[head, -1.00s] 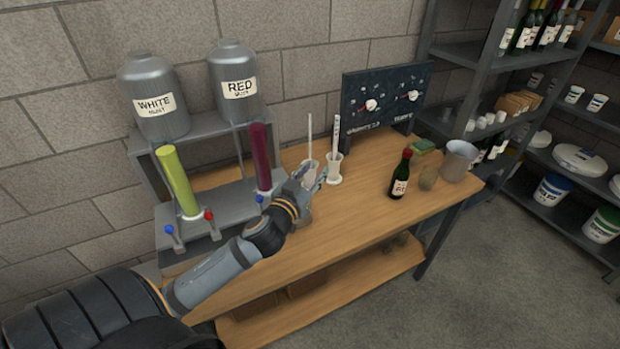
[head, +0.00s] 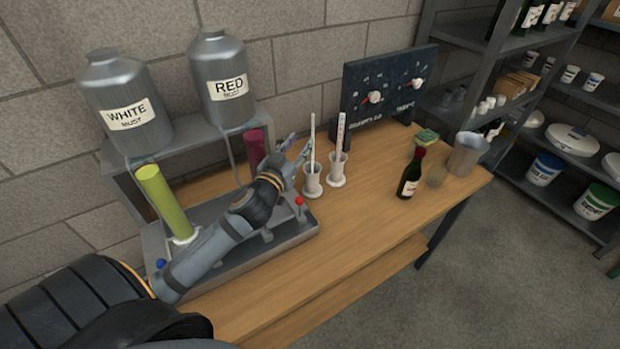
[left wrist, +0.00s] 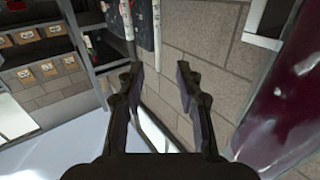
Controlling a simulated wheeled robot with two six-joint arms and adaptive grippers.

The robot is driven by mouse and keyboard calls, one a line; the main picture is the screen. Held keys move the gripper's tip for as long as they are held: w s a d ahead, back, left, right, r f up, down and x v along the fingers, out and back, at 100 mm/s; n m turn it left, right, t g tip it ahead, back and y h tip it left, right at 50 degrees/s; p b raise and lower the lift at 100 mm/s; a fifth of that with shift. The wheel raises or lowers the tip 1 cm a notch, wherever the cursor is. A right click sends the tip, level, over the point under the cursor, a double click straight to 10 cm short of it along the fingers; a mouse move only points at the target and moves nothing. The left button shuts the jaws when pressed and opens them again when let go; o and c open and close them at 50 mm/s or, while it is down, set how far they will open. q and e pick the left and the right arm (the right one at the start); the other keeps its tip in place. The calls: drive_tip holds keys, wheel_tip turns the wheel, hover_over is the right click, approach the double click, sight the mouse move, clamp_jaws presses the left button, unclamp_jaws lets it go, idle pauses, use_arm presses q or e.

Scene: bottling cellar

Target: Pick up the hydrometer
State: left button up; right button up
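Two slim white sticks stand upright in white holders on the wooden table. The left stick (head: 313,138) looks plain; the right stick (head: 340,130) carries dark marks. I cannot tell for sure which is the hydrometer. My left gripper (head: 299,148) is just left of the left stick, at mid-height, apart from it as far as I can see. My right gripper is out of view.
A metal stand with a yellow-green cylinder (head: 165,200) and a dark red cylinder (head: 256,145) is beside my left arm. A dial board (head: 385,95) stands behind the sticks. A bottle (head: 411,175), a sponge (head: 427,137) and a metal jug (head: 467,154) are at right. The front table is clear.

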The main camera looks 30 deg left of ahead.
sight(312, 127)
use_arm(q)
drive_tip(key=w+p, duration=0.1)
drive_tip(key=w, duration=0.3)
drive_tip(key=shift+a, duration=0.15)
drive_tip(key=w+p, duration=0.1)
drive_tip(key=w+r+p, duration=0.1)
drive_tip(key=w, duration=0.1)
drive_tip(key=shift+w, duration=0.1)
drive_tip(key=shift+w+a+f, duration=0.1)
drive_tip(key=shift+w+f, duration=0.1)
drive_tip(key=shift+w, duration=0.3)
drive_tip(key=shift+w+a+f, duration=0.1)
drive_tip(key=shift+w+f, duration=0.1)
drive_tip(key=shift+w, duration=0.3)
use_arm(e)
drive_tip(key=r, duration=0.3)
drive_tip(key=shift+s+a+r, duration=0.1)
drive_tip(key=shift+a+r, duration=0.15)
use_arm(q)
drive_tip(key=shift+s, duration=0.15)
drive_tip(key=c, duration=0.4)
clamp_jaws()
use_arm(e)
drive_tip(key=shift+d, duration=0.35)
